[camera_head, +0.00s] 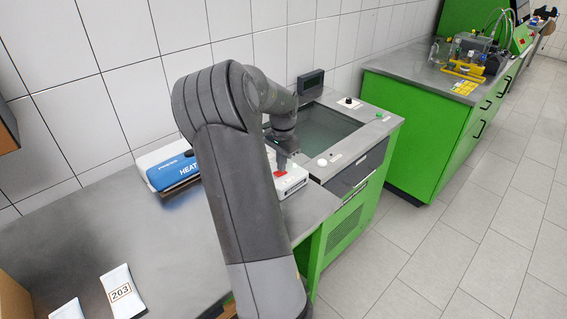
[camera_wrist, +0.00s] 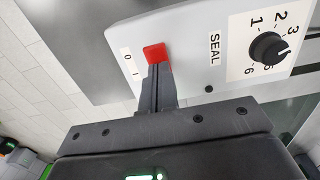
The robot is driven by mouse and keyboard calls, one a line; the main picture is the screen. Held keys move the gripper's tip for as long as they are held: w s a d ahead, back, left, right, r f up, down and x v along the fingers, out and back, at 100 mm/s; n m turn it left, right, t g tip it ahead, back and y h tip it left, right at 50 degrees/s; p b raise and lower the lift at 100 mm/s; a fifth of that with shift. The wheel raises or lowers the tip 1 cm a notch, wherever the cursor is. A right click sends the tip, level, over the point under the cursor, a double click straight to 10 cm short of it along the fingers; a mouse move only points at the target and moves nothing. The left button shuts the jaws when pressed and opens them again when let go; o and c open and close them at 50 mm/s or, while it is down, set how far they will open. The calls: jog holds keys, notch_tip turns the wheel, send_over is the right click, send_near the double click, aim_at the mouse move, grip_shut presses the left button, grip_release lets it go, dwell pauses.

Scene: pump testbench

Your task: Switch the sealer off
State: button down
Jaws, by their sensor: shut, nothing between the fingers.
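The heat sealer shows in the head view as a blue and white machine (camera_head: 172,168) at the back of the grey bench, partly hidden by my arm. In the wrist view its white panel (camera_wrist: 190,50) carries a red rocker switch (camera_wrist: 154,52), with "0" and "I" printed beside it. The red switch also shows in the head view (camera_head: 280,173). My gripper (camera_wrist: 157,66) is shut and empty, with its fingertips at the red switch, seemingly touching it. I cannot tell which way the rocker is tilted.
A black dial (camera_wrist: 268,48) sits beside the "SEAL" label. White pouches, one marked 203 (camera_head: 122,292), lie on the bench's front left. A glass-topped basin (camera_head: 325,128) stands right of the sealer. A green cabinet (camera_head: 415,125) stands farther right.

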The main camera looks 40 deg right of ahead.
jog(key=shift+r, duration=0.1)
notch_tip(320, 180, up, 14)
jog(key=d, duration=0.3)
jog(key=shift+f, duration=0.25)
jog(key=shift+a, duration=0.1)
dwell(0.5)
